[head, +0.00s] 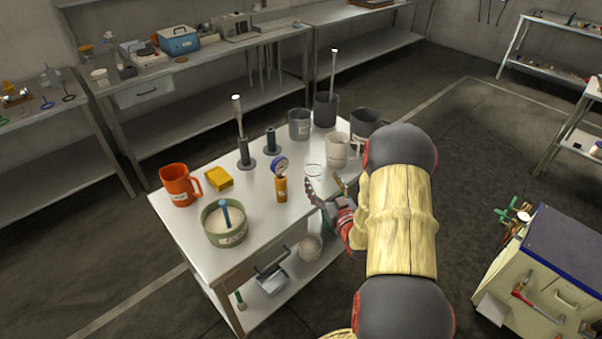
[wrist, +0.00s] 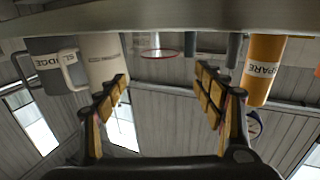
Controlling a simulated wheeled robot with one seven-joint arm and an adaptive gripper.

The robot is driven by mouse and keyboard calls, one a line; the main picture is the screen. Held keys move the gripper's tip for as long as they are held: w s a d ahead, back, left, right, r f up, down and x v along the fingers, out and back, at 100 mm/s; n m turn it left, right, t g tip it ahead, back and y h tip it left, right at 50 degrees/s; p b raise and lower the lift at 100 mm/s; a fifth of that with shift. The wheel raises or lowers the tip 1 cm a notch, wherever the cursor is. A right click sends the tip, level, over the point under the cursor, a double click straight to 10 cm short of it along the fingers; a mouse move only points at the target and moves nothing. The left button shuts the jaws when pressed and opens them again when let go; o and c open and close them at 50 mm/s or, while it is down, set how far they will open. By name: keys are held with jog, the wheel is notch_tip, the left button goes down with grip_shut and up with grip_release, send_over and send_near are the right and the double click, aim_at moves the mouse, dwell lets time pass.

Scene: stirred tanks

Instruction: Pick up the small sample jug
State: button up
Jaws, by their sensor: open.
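My gripper (head: 325,190) is open and empty at the right front edge of the steel table (head: 262,225). Its two padded fingers (wrist: 163,85) frame the wrist view, which looks upside down. A small clear vessel with a red rim (head: 313,171) stands just beyond the fingers; it shows between them in the wrist view (wrist: 158,53), apart from them. A white jug with a handle (head: 337,151) stands behind it to the right and also shows in the wrist view (wrist: 104,58). I cannot read a label that says which one is the sample jug.
An orange cylinder (head: 281,189) labelled SPARE in the wrist view (wrist: 263,68) stands left of my gripper, with a blue gauge (head: 279,164) near it. Dark grey jugs (head: 366,122) stand behind the white jug. An orange jug (head: 180,186) and green pot (head: 225,238) stand left.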

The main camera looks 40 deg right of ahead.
aim_at(317, 171)
jog(key=shift+b+x, duration=1.15)
jog(key=shift+x, duration=2.7)
jog(key=c, duration=0.3)
jog(key=c, duration=1)
